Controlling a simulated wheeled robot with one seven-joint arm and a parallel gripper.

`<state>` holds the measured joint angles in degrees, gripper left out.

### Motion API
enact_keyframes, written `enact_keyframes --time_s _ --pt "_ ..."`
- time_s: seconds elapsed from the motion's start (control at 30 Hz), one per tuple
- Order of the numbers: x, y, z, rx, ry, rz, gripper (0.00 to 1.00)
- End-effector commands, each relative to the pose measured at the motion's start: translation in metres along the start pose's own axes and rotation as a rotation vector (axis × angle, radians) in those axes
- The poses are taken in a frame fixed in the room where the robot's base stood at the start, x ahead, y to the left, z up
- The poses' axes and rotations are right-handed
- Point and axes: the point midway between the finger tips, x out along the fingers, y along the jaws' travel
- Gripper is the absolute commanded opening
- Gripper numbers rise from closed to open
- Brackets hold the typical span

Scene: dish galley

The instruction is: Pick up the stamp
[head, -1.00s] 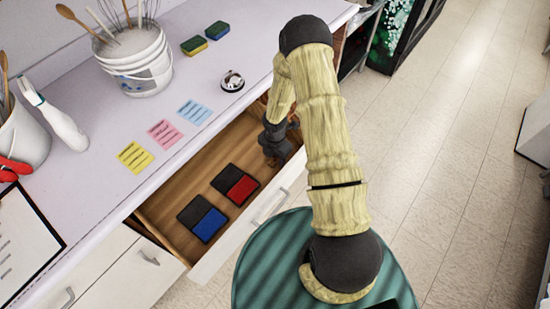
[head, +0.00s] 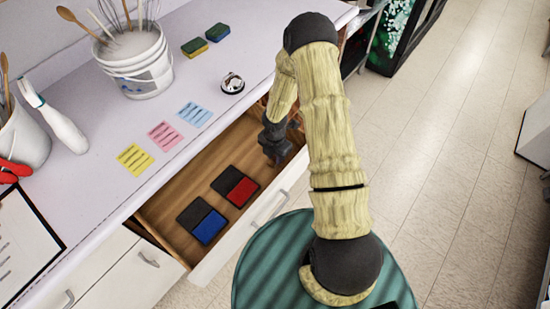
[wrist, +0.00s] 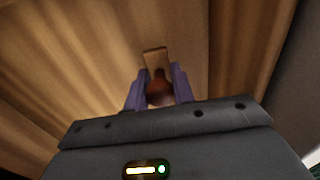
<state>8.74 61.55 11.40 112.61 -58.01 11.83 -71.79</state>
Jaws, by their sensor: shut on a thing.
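The stamp (wrist: 159,85) shows in the wrist view, with a reddish-brown handle and a light wooden block beyond it. It is between the two fingers of my gripper (wrist: 158,88), which are shut on its handle. In the head view my gripper (head: 274,148) is inside the right part of the open drawer (head: 172,214). There the stamp is hidden by my gripper and arm. I cannot tell whether the stamp touches the drawer floor.
A red ink pad (head: 242,191) and a blue ink pad (head: 209,228) lie in the drawer left of my gripper. The counter above holds a bell (head: 232,83), sticky notes (head: 165,135), sponges (head: 217,31) and a white bucket (head: 140,70). The drawer's front wall (head: 240,232) is near my arm.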

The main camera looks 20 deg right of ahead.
Motion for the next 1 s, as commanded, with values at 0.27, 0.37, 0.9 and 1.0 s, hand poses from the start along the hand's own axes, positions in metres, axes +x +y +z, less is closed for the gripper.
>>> enact_keyframes --time_s 0.27,0.37,0.9,1.0 --pt "-0.055 0.0 0.001 0.004 -0.002 0.004 0.03" --pt "-0.071 0.0 0.001 0.003 -0.001 0.003 0.03" --pt "-0.086 0.0 0.0 0.0 0.0 0.0 0.03" --pt "-0.086 0.0 0.0 0.0 0.0 0.0 0.03"
